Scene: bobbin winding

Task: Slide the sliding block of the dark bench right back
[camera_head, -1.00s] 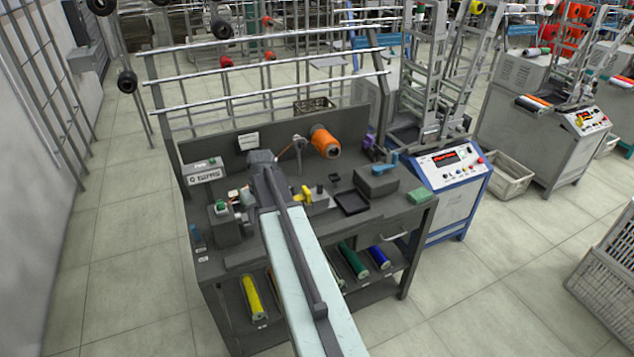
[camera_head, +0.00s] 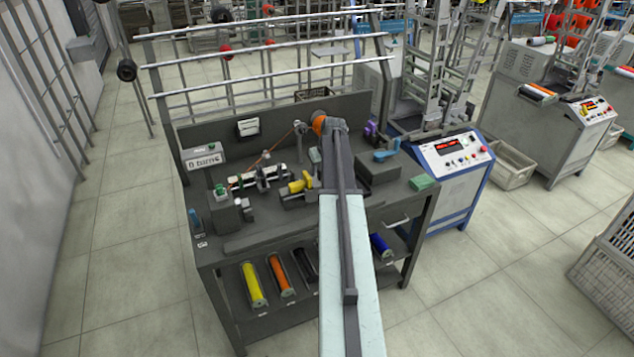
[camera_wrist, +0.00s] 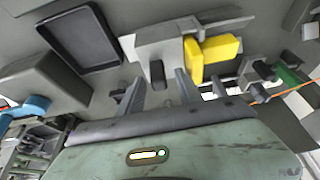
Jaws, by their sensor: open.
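What looks like the sliding block is a grey piece (camera_wrist: 160,42) with a short dark peg (camera_wrist: 157,72), next to a yellow lever (camera_wrist: 215,52) in the wrist view. In the head view the yellow lever (camera_head: 300,184) stands near the middle of the dark bench (camera_head: 270,234). My gripper (camera_wrist: 158,92) is open over the bench. Its two fingers show on either side of the dark peg. I cannot tell whether they touch it. In the head view my arm hides most of the gripper and of the block.
A black tray (camera_wrist: 82,38) lies left of the peg in the wrist view. In the head view a dark box (camera_head: 378,168), a green pad (camera_head: 424,183) and an orange spool (camera_head: 319,122) are around my arm. A "0 turns" display (camera_head: 205,160) stands at left.

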